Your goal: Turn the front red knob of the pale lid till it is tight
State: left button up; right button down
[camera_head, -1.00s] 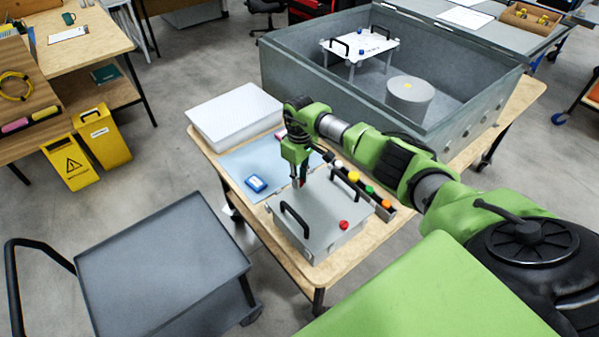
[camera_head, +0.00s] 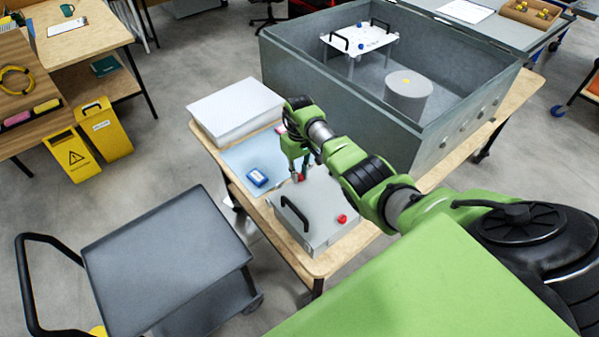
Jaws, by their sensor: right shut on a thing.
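The pale lid (camera_head: 322,205) lies flat on a grey box on the wooden table, with a black handle (camera_head: 294,213) along its left side. One red knob (camera_head: 342,218) stands free at the lid's right corner. A second red knob (camera_head: 300,178) is at the lid's far left corner. My right gripper (camera_head: 299,175) points down there, shut on this knob, and its fingers partly hide it. My arm covers the lid's far right part. My left gripper is out of view.
A large grey open tank (camera_head: 440,155) stands at the back right. A grey cart (camera_head: 165,262) is at the front left.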

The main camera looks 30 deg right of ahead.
jog(key=shift+w+d+r, duration=0.15)
jog(key=shift+w+r, duration=0.15)
jog(key=shift+r, duration=0.05)
jog(key=c, duration=1.9)
grip_release()
jog(key=shift+s, duration=0.2)
jog(key=shift+f, duration=0.1)
jog(key=shift+s+f, duration=0.1)
